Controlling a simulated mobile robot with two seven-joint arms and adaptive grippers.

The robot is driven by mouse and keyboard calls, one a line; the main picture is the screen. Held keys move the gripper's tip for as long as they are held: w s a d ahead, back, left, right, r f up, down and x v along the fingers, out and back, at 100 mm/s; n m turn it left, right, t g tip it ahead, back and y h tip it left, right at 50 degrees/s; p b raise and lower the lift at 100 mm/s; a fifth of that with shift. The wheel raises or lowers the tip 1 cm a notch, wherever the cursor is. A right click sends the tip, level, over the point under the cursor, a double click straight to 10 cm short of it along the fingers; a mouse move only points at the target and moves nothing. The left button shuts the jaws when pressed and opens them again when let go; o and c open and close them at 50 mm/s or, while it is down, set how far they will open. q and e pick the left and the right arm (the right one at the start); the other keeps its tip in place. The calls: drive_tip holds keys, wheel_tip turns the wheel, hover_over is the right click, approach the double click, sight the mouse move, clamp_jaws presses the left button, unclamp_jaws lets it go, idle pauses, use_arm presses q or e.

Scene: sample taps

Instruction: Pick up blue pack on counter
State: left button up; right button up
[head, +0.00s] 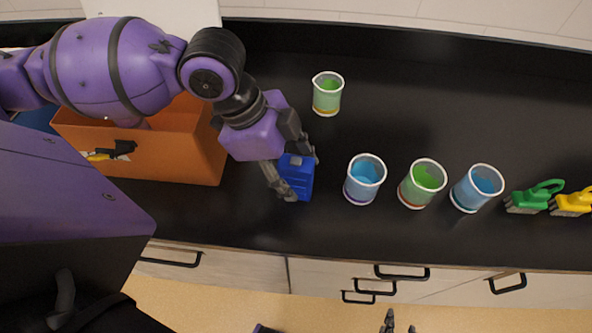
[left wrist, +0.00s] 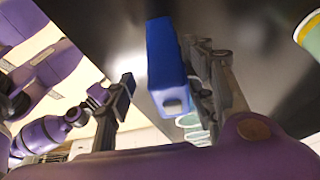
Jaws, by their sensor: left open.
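The blue pack (head: 299,181) stands on the black counter (head: 420,120), right of the orange bin. My left gripper (head: 303,176) is around it, with one finger on the far side and one on the near side; the fingers partly hide it. In the left wrist view the blue pack (left wrist: 166,62) lies between the spread fingers of the left gripper (left wrist: 162,66), close to the right-hand finger and with a clear gap to the left-hand one. Only dark fingertips of my right gripper (head: 398,322) show at the bottom edge of the head view, below the counter front.
An orange bin (head: 190,160) stands left of the pack. A green cup (head: 327,96) stands behind. A blue cup (head: 364,180) stands close on the right, then a green cup (head: 421,184), another blue cup (head: 476,188) and green (head: 533,197) and yellow (head: 573,202) clip-like items. Drawers lie below.

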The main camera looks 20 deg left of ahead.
sight(305, 183)
use_arm(q)
drive_tip(key=x, duration=0.2)
drive_tip(key=w+x, duration=0.1)
drive_tip(key=x, duration=0.2)
drive_tip(key=shift+d+r, duration=0.1)
drive_tip(key=shift+d+f, duration=0.15)
drive_tip(key=shift+f, duration=0.15)
clamp_jaws()
